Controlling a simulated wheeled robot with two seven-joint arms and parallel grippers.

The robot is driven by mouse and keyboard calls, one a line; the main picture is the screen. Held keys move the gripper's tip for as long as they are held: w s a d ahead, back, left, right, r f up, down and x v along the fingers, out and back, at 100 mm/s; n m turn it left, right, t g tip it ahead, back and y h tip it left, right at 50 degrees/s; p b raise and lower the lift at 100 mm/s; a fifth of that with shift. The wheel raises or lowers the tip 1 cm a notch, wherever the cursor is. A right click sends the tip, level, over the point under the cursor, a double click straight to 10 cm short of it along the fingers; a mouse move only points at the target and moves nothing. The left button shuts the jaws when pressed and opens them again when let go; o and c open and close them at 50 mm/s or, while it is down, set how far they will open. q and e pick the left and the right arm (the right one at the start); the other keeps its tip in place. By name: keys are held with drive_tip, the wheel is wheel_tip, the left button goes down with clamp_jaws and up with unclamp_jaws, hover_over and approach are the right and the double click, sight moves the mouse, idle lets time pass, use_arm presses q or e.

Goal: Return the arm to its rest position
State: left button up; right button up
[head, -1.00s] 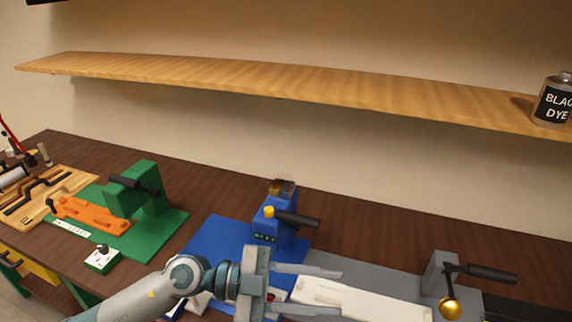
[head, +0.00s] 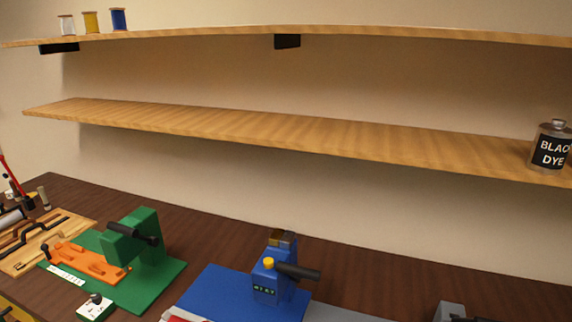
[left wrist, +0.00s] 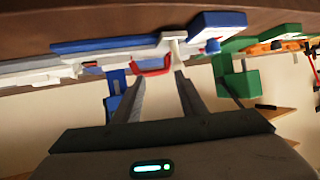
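My left gripper (left wrist: 158,78) shows only in the left wrist view, where the scene appears upside down. Its two fingers are apart with nothing held between them. Beyond the fingertips are a red handle-like part (left wrist: 152,68) and white fixtures (left wrist: 105,58); whether the fingers touch any of it I cannot tell, but no grip shows. In the head view neither arm nor gripper shows. My right gripper is in neither view.
In the head view a blue press (head: 268,280) and a green press (head: 135,230) stand on the dark bench (head: 200,235). A grey fixture (head: 448,312) is at lower right. Above are a wooden shelf (head: 250,130) with a black dye can (head: 550,147) and an upper shelf (head: 200,36) with spools.

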use_arm(q)
drive_tip(key=s+a+f+m+g, duration=0.1)
drive_tip(key=s+f+g, duration=0.5)
drive_tip(key=s, duration=0.5)
drive_tip(key=s+a+f+g, duration=0.25)
drive_tip(key=s+f, duration=0.45)
drive_tip(key=s, duration=0.4)
wheel_tip(320, 180, down, 33)
drive_tip(key=s+g+b, duration=0.2)
drive_tip(key=b, duration=0.1)
drive_tip(key=s+a+f+g+b, duration=0.1)
drive_tip(key=s+a+f+b, duration=0.1)
drive_tip(key=s+f, duration=1.5)
drive_tip(key=shift+s+f+m, duration=0.3)
drive_tip(key=shift+f+m, duration=0.1)
drive_tip(key=shift+f, duration=0.45)
